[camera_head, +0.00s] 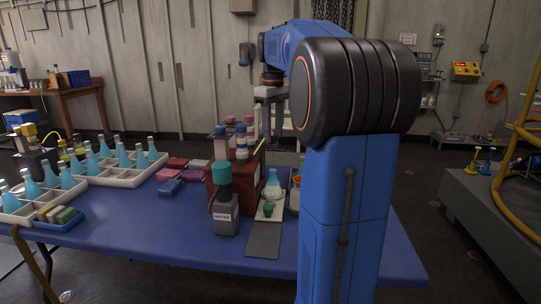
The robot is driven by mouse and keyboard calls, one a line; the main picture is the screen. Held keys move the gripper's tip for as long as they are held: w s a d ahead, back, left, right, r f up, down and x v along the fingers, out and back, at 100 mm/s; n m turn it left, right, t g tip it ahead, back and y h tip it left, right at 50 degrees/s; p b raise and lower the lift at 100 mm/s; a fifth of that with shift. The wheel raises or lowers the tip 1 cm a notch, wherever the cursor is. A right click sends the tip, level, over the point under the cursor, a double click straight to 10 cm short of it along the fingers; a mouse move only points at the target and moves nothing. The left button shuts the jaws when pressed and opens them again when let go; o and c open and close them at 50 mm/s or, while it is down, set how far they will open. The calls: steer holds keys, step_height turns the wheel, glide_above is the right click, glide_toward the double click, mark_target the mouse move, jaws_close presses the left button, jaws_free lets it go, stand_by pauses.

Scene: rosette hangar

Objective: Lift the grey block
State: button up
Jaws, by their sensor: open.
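A pale grey block (197,164) lies on the blue table (140,235), behind the blue blocks and next to the dark red ones. It is small in the picture and its far side is hard to make out. My gripper (272,130) hangs down from my blue arm, to the right of the grey block and above the table's back part. It is open, and I see nothing held between its fingers. The fingertips are partly hidden among the things behind and below them.
A dark red rack (235,188) with bottles stands between my gripper and the blocks. White trays (125,174) of blue flasks fill the left side. A grey mat (264,240) lies in front.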

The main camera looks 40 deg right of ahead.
steer(key=shift+r, duration=3.5)
steer(key=shift+s, duration=0.15)
